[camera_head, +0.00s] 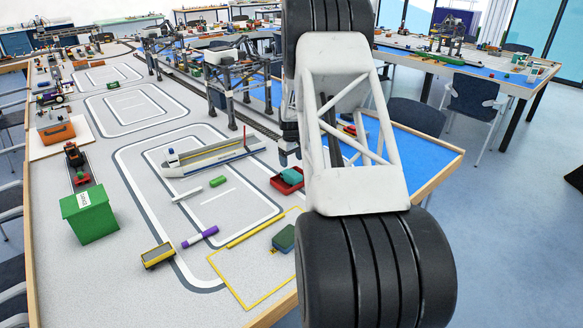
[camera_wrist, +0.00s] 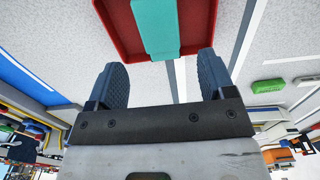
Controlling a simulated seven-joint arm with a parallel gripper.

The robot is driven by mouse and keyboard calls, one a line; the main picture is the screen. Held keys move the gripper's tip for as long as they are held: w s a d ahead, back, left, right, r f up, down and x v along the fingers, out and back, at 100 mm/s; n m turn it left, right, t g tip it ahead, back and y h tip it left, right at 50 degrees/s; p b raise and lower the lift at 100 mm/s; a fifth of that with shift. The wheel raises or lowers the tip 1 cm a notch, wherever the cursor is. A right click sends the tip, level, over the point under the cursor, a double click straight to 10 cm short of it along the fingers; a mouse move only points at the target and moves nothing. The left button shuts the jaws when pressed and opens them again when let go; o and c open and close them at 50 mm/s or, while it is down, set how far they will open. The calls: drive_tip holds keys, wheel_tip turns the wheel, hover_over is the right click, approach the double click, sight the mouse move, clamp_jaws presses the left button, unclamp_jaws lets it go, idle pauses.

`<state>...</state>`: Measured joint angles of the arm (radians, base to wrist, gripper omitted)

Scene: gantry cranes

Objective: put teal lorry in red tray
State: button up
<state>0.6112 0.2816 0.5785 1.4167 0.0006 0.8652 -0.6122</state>
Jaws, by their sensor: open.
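The teal lorry (camera_head: 291,175) shows as a plain teal block within the red tray (camera_head: 284,187) on the grey layout. In the wrist view the teal lorry (camera_wrist: 156,25) lies lengthwise across the red tray (camera_wrist: 198,25), and its near end overlaps the tray's near rim in the picture. I cannot tell whether that end rests on the rim or inside it. My gripper (camera_wrist: 162,78) is open, with its two fingers apart and nothing between them, close to the tray's near side. In the head view my arm hides most of the gripper.
A white and grey ship (camera_head: 210,157) lies left of the tray, beside gantry cranes (camera_head: 228,92).

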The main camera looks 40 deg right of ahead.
sight(290, 173)
wheel_tip(290, 173, up, 6)
idle(0.4)
idle(0.5)
drive_tip(key=s+a+r, duration=0.5)
drive_tip(key=a+r, duration=0.2)
drive_tip(key=a, duration=0.4)
drive_tip(key=s+a+r+t, duration=0.1)
drive_tip(key=s+a+r, duration=0.45)
drive_tip(key=a, duration=0.45)
drive_tip(key=s+a+r, duration=0.4)
drive_tip(key=a+r, duration=0.3)
drive_tip(key=a, duration=0.4)
drive_tip(key=s+a, duration=0.9)
drive_tip(key=s, duration=0.5)
drive_tip(key=s+a+t, duration=0.1)
drive_tip(key=s+a, duration=0.8)
drive_tip(key=s, duration=0.5)
drive_tip(key=shift+s+a+f+t, duration=0.15)
drive_tip(key=shift+s+a+t, duration=0.15)
drive_tip(key=shift+s, duration=0.1)
